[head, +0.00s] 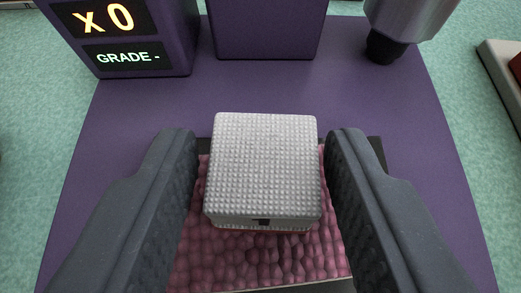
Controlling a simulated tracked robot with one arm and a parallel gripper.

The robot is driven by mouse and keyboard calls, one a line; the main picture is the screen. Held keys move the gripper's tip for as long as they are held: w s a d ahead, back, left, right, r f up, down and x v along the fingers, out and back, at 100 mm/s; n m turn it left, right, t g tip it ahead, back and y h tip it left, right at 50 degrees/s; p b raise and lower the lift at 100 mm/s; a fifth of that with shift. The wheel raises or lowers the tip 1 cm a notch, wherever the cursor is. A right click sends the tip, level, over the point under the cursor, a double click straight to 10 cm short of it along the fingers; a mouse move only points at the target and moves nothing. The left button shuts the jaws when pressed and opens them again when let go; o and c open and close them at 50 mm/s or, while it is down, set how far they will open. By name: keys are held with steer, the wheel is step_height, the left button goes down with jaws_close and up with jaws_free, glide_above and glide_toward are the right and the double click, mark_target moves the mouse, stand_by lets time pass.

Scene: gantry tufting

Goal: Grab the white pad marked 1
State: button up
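A white square pad (263,165) with a knobbly top shows in the middle of the head view. A small dark mark is on its near side; I cannot read a 1 on it. The pad is over a pink bumpy sheet (255,262), and I cannot tell whether it touches it. My gripper (261,145) is open, with one dark finger on the left and one on the right of the pad. A narrow strip of pink shows between the left finger and the pad; the right gap is very thin.
The pink sheet lies on a purple plate (150,115). A purple box with a display (122,30) reading "X 0" and "GRADE -" stands back left. A purple block (267,28) stands behind. A grey cylinder with a black tip (405,20) hangs back right.

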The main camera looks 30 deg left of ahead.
steer(key=c, duration=0.5)
steer(key=shift+r, duration=0.1)
